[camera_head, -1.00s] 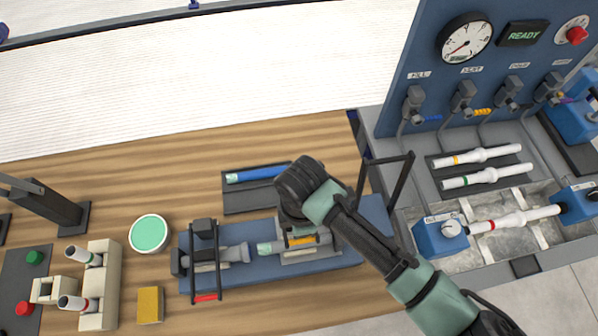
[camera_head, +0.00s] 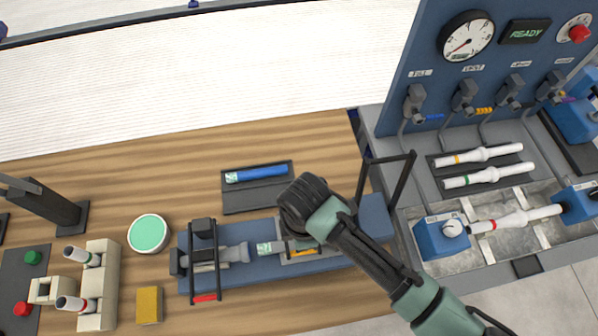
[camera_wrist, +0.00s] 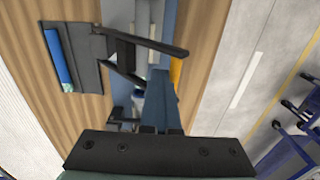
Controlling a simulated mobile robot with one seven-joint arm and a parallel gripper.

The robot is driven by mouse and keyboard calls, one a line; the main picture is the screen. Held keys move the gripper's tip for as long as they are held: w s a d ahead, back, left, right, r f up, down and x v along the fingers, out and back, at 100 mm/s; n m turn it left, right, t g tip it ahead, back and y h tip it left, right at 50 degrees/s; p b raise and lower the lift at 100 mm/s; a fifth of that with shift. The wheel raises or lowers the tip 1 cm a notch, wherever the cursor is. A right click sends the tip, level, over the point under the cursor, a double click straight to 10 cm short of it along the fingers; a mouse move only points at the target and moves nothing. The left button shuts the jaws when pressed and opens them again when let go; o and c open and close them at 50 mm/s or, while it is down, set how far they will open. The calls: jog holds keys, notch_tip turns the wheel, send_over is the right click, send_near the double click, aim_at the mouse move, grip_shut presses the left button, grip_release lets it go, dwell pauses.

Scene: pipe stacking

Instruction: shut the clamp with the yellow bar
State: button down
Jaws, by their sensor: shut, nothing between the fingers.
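The clamp with the yellow bar (camera_head: 303,252) sits on the blue base, near its middle. My dark gripper (camera_head: 305,208) is above it and hides part of it. A black U-shaped frame (camera_head: 385,158) stands upright and swung back at the right of this clamp. It also shows in the wrist view as a black bar (camera_wrist: 140,38). A white-and-green-ended grey pipe (camera_head: 265,249) lies along the base beside the clamp. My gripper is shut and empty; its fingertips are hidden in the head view.
A second clamp with a red bar (camera_head: 205,298) has its black frame lying over the pipe at the left. A tray (camera_head: 240,198) with a blue pipe (camera_head: 258,173) lies behind the base. A yellow block (camera_head: 150,305) and a green-topped round container (camera_head: 150,234) stand at left.

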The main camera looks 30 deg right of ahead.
jog(key=shift+s+a+f+b, duration=0.2)
jog(key=shift+s+f, duration=0.25)
jog(key=shift+s, duration=0.05)
jog(key=shift+s+a+f+b, duration=0.15)
jog(key=shift+s+f, duration=0.25)
jog(key=shift+s, duration=0.05)
